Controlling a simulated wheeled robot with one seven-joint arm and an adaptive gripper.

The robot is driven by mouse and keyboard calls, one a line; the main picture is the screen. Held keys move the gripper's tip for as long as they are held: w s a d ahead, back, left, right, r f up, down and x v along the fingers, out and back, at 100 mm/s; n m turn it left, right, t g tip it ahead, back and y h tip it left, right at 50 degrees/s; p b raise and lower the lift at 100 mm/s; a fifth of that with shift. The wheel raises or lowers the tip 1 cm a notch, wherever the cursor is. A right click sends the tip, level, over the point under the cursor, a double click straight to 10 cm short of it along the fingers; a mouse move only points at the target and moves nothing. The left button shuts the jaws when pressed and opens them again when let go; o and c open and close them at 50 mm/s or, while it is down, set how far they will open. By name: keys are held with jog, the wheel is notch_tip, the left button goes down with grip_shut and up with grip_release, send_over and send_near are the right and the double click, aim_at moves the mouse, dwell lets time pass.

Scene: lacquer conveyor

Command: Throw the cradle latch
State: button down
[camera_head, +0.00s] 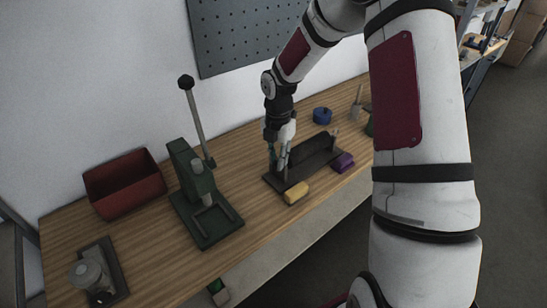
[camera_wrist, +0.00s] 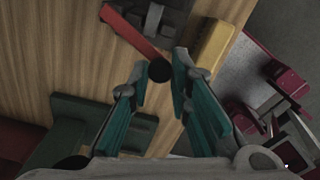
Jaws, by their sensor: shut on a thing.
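The cradle (camera_head: 318,161) is a long dark fixture on the wooden bench in the head view, right of the green press. In the wrist view its dark end (camera_wrist: 180,17) shows at the top. The latch (camera_wrist: 130,33) is a red bar running from the cradle to a round black knob (camera_wrist: 159,71). My gripper (camera_wrist: 158,75) has its teal fingertips on either side of the knob and is shut on it. In the head view my gripper (camera_head: 278,158) is at the cradle's left end, where the latch is too hidden to make out.
A yellow block (camera_head: 296,193) and a purple block (camera_head: 343,162) lie at the cradle's front side. The green press (camera_head: 205,205) with its tall lever stands to the left. A blue object (camera_head: 322,115) sits behind the cradle.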

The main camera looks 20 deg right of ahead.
jog(key=shift+d+n+p, duration=0.35)
jog(key=shift+d+n, duration=0.5)
jog(key=shift+n, duration=0.5)
jog(key=shift+d+n+p, duration=0.35)
jog(key=shift+d+n, duration=0.45)
jog(key=shift+n, duration=0.55)
jog(key=c, duration=1.5)
grip_release()
jog(key=shift+d, duration=0.1)
jog(key=shift+o, duration=0.2)
notch_tip(320, 180, up, 12)
